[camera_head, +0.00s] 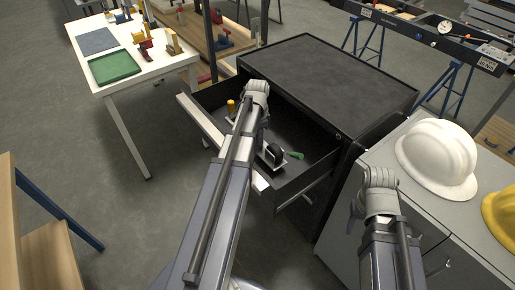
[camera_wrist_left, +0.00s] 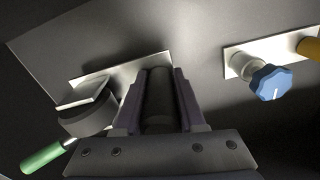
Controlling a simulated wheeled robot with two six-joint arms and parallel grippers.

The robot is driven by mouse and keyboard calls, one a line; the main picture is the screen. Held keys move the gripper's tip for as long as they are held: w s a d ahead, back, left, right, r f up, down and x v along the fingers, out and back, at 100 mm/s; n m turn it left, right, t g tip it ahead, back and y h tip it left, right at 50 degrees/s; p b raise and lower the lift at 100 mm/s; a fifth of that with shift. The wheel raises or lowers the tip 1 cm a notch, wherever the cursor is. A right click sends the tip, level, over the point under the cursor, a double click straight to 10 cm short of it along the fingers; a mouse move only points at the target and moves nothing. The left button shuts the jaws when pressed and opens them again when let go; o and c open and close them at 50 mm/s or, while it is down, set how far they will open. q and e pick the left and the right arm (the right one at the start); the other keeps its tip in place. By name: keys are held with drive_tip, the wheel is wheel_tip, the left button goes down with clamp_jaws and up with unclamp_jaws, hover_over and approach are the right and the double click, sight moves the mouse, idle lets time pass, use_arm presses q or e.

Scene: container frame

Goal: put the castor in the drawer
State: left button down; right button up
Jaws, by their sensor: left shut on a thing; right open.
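My left gripper (camera_wrist_left: 158,100) is shut on a dark rounded piece, which looks like the wheel of the castor (camera_wrist_left: 158,82). A pale metal plate shows behind its fingers. It is low inside the open drawer (camera_head: 310,178) of the black cabinet. In the head view my left arm hides most of the gripper. A black wheel-like part (camera_head: 275,152) on a pale plate shows there just right of the arm. I cannot tell whether this is the held piece. My right gripper (camera_head: 358,210) is open at the cabinet's right, its fingers mostly hidden by its wrist.
The drawer also holds a green-handled part (camera_wrist_left: 42,158), a blue knob on a plate (camera_wrist_left: 270,82) and an orange-topped part (camera_head: 232,106). A grey cabinet with a white helmet (camera_head: 437,155) and a yellow helmet (camera_head: 502,212) stands right. The black cabinet top (camera_head: 325,75) is clear.

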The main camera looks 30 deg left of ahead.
use_arm(q)
drive_tip(key=shift+f+b, duration=1.55)
drive_tip(key=shift+f, duration=0.2)
drive_tip(key=shift+f, duration=0.2)
drive_tip(key=c, duration=0.5)
unclamp_jaws()
drive_tip(key=shift+r, duration=0.2)
wheel_tip(320, 180, up, 12)
drive_tip(key=p, duration=1.2)
